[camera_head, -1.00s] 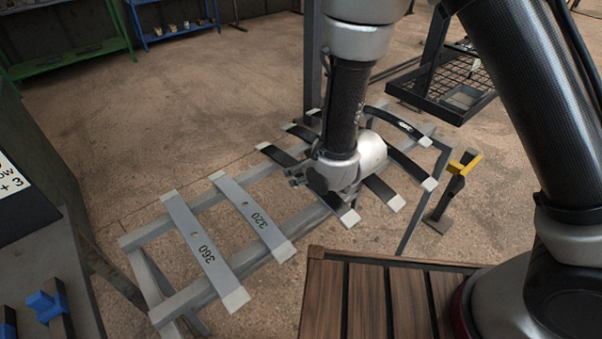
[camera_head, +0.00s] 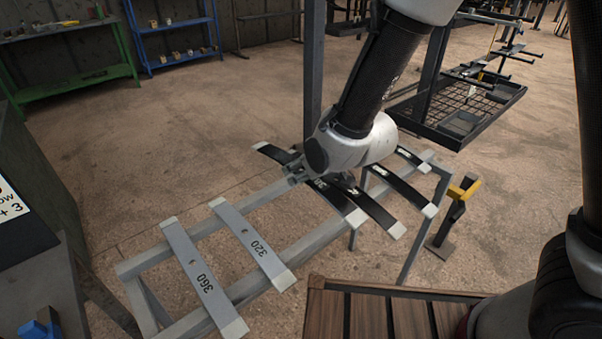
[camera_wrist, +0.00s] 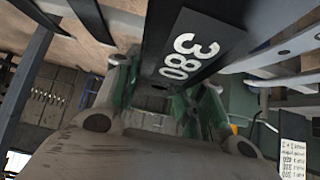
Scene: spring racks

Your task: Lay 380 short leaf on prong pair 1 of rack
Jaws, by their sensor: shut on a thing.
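The 380 leaf (camera_head: 335,198) is a dark flat strip with pale tips. My gripper (camera_head: 300,174) is shut on it and holds it above the grey trestle frame (camera_head: 137,267). In the wrist view the white number 380 shows on the leaf (camera_wrist: 215,35), between my gripper's jaws (camera_wrist: 155,95). My wrist covers part of the leaf in the head view. A dark stand with horizontal arms (camera_head: 510,50) stands at the far upper right. I cannot make out prong pair 1 or its number.
Grey leaves 360 (camera_head: 200,275) and 320 (camera_head: 250,240) lie across the trestle's left part. Other dark leaves (camera_head: 405,190) lie on its right part. A yellow-topped post (camera_head: 455,205) and a mesh-shelf cart (camera_head: 460,110) stand to the right. Floor behind the trestle is clear.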

